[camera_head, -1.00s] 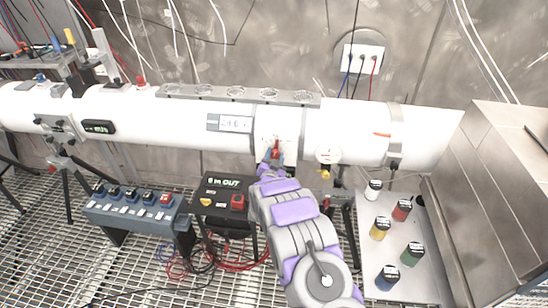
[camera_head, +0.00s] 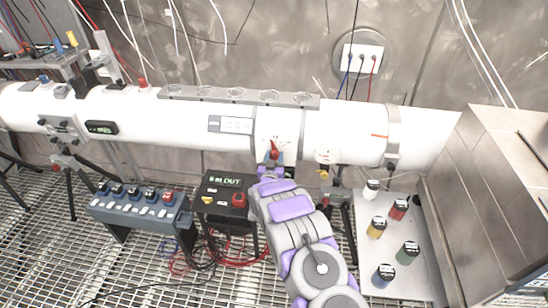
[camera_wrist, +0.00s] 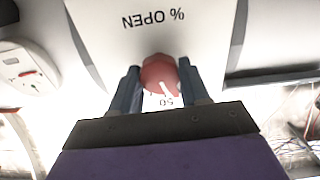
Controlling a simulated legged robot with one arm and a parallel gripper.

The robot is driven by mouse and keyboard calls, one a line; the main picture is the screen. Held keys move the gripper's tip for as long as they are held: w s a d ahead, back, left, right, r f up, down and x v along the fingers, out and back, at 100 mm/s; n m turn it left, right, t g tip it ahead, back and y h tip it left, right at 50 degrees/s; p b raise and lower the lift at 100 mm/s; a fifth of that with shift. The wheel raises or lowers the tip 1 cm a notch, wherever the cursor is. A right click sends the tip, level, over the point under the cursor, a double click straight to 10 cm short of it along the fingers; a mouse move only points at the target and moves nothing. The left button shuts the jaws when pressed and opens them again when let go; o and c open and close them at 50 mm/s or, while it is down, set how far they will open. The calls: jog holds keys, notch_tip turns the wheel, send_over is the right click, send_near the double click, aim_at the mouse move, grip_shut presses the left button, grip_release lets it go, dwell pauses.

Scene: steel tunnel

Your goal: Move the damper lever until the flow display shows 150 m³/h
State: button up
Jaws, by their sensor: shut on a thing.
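The red damper lever (camera_head: 274,152) sits on the front of a white pipe collar. In the wrist view its round red head (camera_wrist: 158,72) has a white line on it, below the upside-down words "% OPEN" and above a scale mark that reads "50". My gripper (camera_wrist: 160,90) is shut on the lever, one blue-grey finger at each side; the head view also shows my gripper (camera_head: 269,170) there. A grey panel display (camera_head: 230,124) is on the pipe left of the lever, its digits too blurred to read. A small black display (camera_head: 102,127) with green digits is farther left.
A black box (camera_head: 224,190) with a green "OUT" readout and a blue-grey button box (camera_head: 138,208) stand below the pipe. A white board (camera_head: 375,236) with several coloured-bodied, dark-topped items lies right of my arm. A steel cabinet (camera_head: 500,180) stands far right.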

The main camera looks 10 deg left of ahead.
jog(key=o, duration=1.1)
jog(key=shift+a, duration=0.1)
jog(key=shift+c, duration=0.2)
jog(key=shift+s, duration=0.15)
jog(key=s+p, duration=0.1)
jog(key=s, duration=1.6)
jog(key=shift+a, duration=0.3)
jog(key=shift+f, duration=0.1)
jog(key=s+d+r+g+y+b, duration=0.25)
jog(key=s+d+r+g, duration=0.45)
jog(key=s+r+g, duration=0.4)
jog(key=s+d+r+g, duration=0.3)
jog(key=s+d, duration=0.2)
jog(key=s, duration=0.6)
jog(key=s+d+r+g+h+b, duration=0.1)
jog(key=s+d+r+g, duration=0.2)
jog(key=s+d, duration=0.3)
jog(key=s+d+r+g+h, duration=0.1)
jog(key=s+d, duration=0.4)
jog(key=s, duration=1.2)
notch_tip(320, 180, up, 3)
jog(key=shift+d+f+g, duration=0.2)
jog(key=shift+d+g, duration=0.2)
jog(key=shift+g, duration=0.5)
